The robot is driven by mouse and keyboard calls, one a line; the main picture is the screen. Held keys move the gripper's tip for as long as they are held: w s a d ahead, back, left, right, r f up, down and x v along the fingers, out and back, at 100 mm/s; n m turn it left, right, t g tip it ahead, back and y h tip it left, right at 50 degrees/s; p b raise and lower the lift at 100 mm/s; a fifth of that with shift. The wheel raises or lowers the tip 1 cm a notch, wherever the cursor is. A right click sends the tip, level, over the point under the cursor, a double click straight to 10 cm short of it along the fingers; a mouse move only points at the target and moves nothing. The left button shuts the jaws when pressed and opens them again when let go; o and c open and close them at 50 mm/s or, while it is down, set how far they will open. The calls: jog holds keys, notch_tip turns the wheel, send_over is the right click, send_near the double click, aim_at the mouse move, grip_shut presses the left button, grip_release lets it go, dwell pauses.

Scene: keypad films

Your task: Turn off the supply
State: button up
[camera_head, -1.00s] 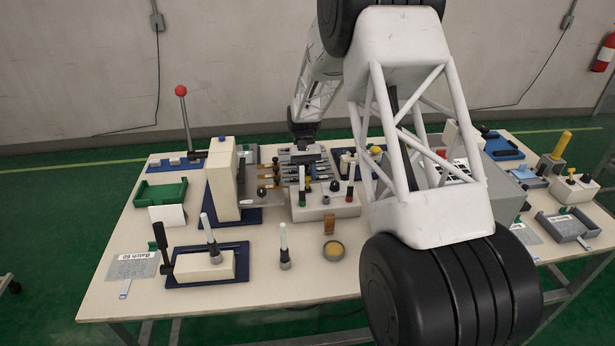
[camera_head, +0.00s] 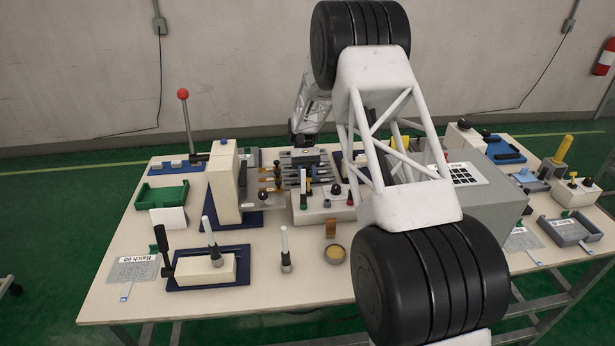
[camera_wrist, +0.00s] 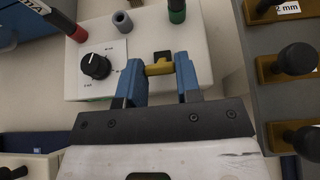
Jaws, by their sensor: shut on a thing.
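The supply is a pale box (camera_head: 322,215) near the middle of the table, which also shows in the wrist view (camera_wrist: 142,28). On its face are a black dial (camera_wrist: 95,66) on a white label and a small yellow switch lever (camera_wrist: 159,68) in a black mount. My gripper (camera_wrist: 160,72) has its blue fingers shut on the yellow lever, one on each side. In the head view my fingertips are too small to make out behind the box.
A red-handled lead (camera_wrist: 77,31) and a green-handled lead (camera_wrist: 177,12) stand on the box. Brass blocks with black knobs (camera_wrist: 298,59) are close on the right in the wrist view. A grey keypad box (camera_head: 490,205) stands to the right.

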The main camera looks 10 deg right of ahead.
jog(key=o, duration=0.9)
jog(key=shift+w, duration=0.1)
jog(key=v, duration=0.7)
jog(key=shift+w+r, duration=0.15)
jog(key=shift+w, duration=0.1)
